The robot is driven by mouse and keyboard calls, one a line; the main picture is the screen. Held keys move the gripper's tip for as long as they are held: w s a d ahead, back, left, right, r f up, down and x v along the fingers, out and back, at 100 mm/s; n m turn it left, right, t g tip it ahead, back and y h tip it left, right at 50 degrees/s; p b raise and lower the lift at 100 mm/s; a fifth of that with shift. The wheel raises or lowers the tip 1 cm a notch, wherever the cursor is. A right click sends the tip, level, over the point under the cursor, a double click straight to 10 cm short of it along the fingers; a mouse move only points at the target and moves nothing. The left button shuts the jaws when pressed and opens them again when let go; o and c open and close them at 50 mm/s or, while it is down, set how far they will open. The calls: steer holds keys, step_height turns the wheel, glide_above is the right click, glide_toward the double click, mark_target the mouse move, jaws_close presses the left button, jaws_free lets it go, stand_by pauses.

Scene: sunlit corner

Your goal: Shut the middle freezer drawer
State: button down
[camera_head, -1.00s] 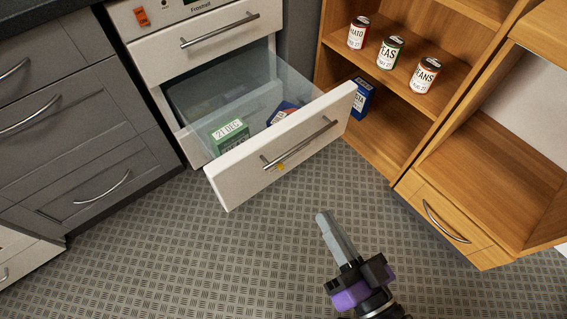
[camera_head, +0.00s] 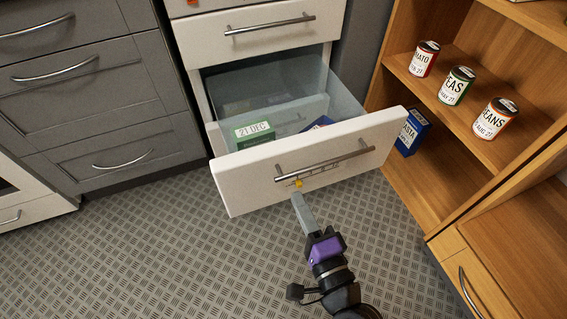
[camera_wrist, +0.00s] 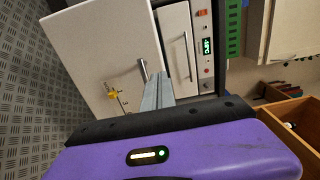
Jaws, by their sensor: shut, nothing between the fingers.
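The open freezer drawer has a white front (camera_head: 240,178) and clear sides, and is pulled well out from the freezer. It holds a green box (camera_head: 256,132) marked 21 DEC and a partly hidden blue box (camera_head: 319,123). A grey bar handle (camera_head: 322,164) crosses the front, with a small yellow mark (camera_head: 297,183) just below it. My gripper (camera_head: 298,197) is shut and empty, its tips close to the lower front near the mark. I cannot tell whether they touch. In the wrist view, the drawer front (camera_wrist: 95,45) lies just beyond my gripper (camera_wrist: 155,80).
A shut white drawer (camera_head: 265,42) sits above the open one. Grey cabinets (camera_head: 100,100) stand left. A wooden shelf (camera_head: 425,195) with several cans and a blue pasta box (camera_head: 412,132) stands close on the right. The patterned floor (camera_head: 190,260) in front is clear.

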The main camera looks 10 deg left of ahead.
mark_target(277, 156)
steer(key=x, duration=1.1)
steer(key=shift+s, duration=0.1)
